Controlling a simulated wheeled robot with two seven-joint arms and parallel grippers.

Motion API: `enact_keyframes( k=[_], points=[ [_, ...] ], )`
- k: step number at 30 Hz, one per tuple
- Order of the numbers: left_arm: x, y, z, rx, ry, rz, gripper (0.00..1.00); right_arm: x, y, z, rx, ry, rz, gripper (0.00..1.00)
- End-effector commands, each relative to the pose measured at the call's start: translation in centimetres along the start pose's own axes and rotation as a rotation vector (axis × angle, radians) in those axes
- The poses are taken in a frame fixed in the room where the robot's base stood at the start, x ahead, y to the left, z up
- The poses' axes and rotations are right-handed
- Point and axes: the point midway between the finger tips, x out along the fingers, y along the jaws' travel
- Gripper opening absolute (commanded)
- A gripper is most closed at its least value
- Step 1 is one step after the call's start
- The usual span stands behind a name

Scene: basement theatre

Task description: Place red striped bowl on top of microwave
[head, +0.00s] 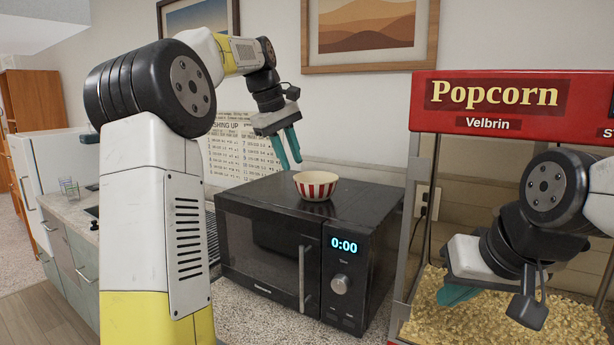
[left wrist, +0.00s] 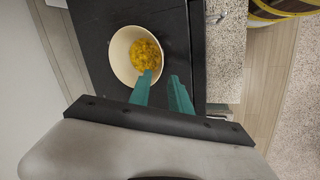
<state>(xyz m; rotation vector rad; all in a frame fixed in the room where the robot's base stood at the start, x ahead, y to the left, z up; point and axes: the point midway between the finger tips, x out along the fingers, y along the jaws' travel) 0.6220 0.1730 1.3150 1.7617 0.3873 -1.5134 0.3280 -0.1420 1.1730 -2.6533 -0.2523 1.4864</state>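The red and white striped bowl (head: 316,186) sits upright on top of the black microwave (head: 262,205), near the middle of its top. In the left wrist view the bowl (left wrist: 123,62) is cream inside and holds yellow popcorn. My left gripper (head: 291,164) is above and slightly left of the bowl in the head view, apart from it. Its teal fingers, which also show in the left wrist view (left wrist: 163,76), have a gap with nothing between them. My right gripper (head: 460,294) is at the right, in front of the popcorn machine; its fingers are partly hidden.
A red-topped popcorn machine (head: 500,105) stands right of the microwave, with popcorn in its lower part. A counter (head: 75,210) with glasses (head: 69,188) is at the left. Framed pictures hang on the wall behind. Bare microwave top surrounds the bowl.

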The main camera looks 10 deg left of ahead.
Motion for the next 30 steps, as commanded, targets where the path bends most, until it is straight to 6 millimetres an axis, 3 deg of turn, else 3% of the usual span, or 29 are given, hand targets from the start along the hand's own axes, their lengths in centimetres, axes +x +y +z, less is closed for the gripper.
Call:
enact_keyframes(
  k=[6, 13, 16, 20, 23, 30],
  points=[
    [-3.1, 0.1, 0.0, 0.001, 0.000, 0.001, 0.24, 0.0, 0.0, 0.0, 0.000, 0.000, 0.000, 0.00],
    [-4.0, -0.1, 0.2, 0.005, 0.001, 0.000, 0.24, 0.0, 0.0, 0.0, 0.000, 0.000, 0.000, 0.00],
    [-4.2, -0.5, 1.2, 0.042, 0.014, 0.000, 0.24, 0.0, 0.0, 0.0, 0.000, 0.000, 0.000, 0.00],
    [-4.5, -2.1, 4.3, 0.154, 0.054, 0.004, 0.24, 0.0, 0.0, 0.0, 0.000, 0.000, 0.000, 0.00],
    [-4.2, -4.3, 7.3, 0.269, 0.096, 0.010, 0.24, 0.0, 0.0, 0.0, 0.000, 0.000, 0.000, 0.00],
    [-1.4, -11.6, 14.3, 0.541, 0.189, 0.027, 0.24, 0.0, 0.0, 0.0, 0.000, 0.000, 0.000, 0.00]
  ],
)
